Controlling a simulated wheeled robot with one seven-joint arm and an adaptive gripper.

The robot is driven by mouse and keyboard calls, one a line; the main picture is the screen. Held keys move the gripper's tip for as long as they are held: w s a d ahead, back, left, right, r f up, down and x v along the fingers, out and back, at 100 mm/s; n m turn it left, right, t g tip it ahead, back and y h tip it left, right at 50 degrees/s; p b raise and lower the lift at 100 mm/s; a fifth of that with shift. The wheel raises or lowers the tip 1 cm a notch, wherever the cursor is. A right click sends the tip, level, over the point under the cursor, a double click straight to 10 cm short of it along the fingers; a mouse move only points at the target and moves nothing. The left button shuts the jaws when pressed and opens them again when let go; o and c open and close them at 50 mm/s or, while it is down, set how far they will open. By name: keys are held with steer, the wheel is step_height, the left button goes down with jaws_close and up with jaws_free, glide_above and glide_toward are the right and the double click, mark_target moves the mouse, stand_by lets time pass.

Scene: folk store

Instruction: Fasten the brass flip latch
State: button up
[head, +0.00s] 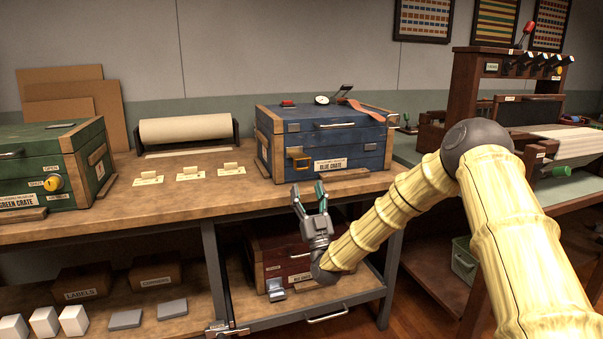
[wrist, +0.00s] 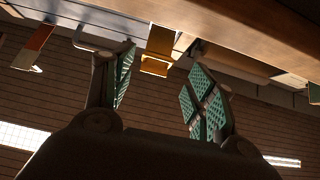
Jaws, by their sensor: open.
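A brass-yellow latch (head: 300,163) is on the lower left of the front of the blue crate (head: 345,150), which stands on the wooden bench. I cannot tell how its flap is set. My gripper (head: 308,195) is open and empty, pointing up, below the latch and in front of the bench edge. In the wrist view, both green-padded fingers of my gripper (wrist: 161,75) stand apart. A yellow-orange piece (wrist: 156,55) shows beyond the gap between them, apart from both; it looks like the latch, but the view is dim and tilted.
A green crate (head: 50,165) stands at the left of the bench, with a paper roll (head: 186,128) and small cards (head: 190,174) between the crates. A red crate (head: 285,255) sits on the shelf below my gripper. The bench edge (head: 150,225) is close to my gripper.

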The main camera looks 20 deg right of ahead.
mark_target(302, 169)
steer(key=b+x, duration=0.1)
steer(key=x, duration=0.6)
steer(key=shift+w+r, duration=0.2)
steer(key=shift+w, duration=0.1)
